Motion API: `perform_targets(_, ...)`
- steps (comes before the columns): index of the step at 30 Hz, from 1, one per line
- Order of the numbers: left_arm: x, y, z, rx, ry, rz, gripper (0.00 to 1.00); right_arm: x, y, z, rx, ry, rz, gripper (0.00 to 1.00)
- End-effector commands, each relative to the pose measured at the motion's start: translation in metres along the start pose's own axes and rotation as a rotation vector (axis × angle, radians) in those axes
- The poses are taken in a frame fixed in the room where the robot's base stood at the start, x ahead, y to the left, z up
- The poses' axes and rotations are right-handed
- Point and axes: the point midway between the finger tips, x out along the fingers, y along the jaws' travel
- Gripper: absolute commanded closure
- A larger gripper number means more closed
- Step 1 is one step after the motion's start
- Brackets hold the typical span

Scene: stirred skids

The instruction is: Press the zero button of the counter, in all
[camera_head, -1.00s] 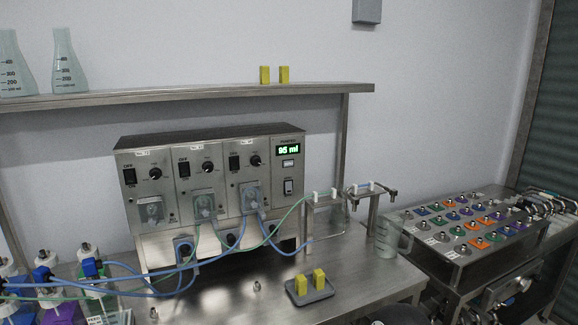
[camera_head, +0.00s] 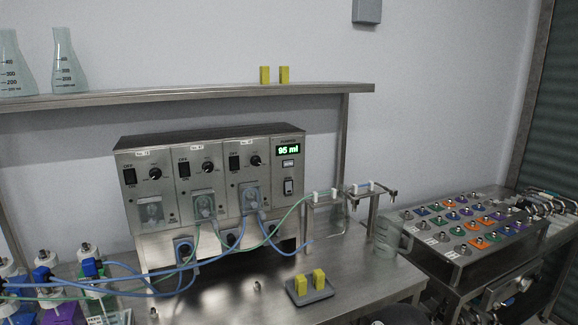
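The counter (camera_head: 297,209) is the right-hand panel of the steel pump unit. Its green display (camera_head: 288,150) reads 95 ml. Just below the display is a small pale rectangular button (camera_head: 288,164), which I take to be the zero button; its lettering is too small to read. A dark rocker switch (camera_head: 288,187) sits lower on the same panel. The panel front is unobstructed. Neither of my grippers shows in the head view.
Three pump modules (camera_head: 196,172) with tubing stand left of the counter. Green and blue tubes cross in front. A small tray (camera_head: 311,297) holding yellow blocks, a beaker (camera_head: 388,240) and a tube stand (camera_head: 374,213) are on the bench. A shelf (camera_head: 190,95) runs above.

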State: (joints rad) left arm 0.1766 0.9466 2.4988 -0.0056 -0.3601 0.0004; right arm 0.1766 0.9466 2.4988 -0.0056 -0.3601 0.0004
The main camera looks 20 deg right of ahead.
Motion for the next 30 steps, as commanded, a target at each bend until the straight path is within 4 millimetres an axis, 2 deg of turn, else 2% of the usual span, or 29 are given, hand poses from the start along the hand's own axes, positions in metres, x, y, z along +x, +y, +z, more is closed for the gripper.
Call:
perform_targets(11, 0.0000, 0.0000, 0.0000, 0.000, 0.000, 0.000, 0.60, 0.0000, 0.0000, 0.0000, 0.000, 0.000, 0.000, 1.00)
perform_targets(18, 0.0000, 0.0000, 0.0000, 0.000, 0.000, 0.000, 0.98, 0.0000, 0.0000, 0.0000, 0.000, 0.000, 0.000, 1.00)
perform_targets(30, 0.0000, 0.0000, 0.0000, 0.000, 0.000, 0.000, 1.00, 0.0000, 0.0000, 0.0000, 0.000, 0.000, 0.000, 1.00)
